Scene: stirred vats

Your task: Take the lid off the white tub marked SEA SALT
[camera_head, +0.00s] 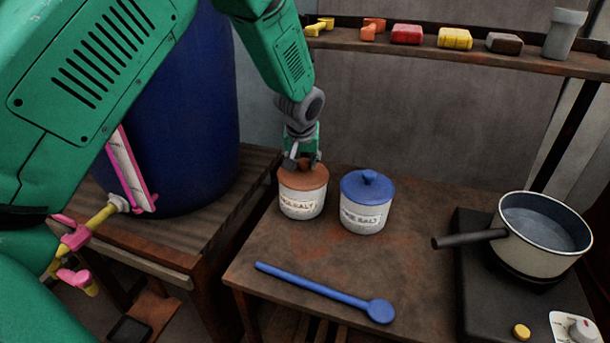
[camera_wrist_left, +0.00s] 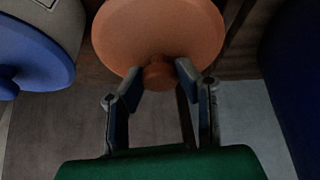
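The white tub (camera_head: 302,207) whose label appears to read SEA SALT stands on the brown table, with its terracotta lid (camera_head: 290,181) on it. The lid fills the top of the left wrist view (camera_wrist_left: 158,32), with its round knob (camera_wrist_left: 158,77) towards the fingers. My left gripper (camera_head: 302,164) is over the lid from above. In the left wrist view its two fingers (camera_wrist_left: 158,82) are apart, one on each side of the knob. A narrow gap seems to show beside the knob; contact is not visible. My right gripper is not in view.
A second white tub (camera_head: 365,217) with a blue lid (camera_head: 367,187) stands close on the right. A blue spoon (camera_head: 320,291) lies in front. A pan (camera_head: 540,249) stands on the dark hob at right. A blue vat (camera_head: 190,110) is at left, a shelf (camera_head: 480,54) behind.

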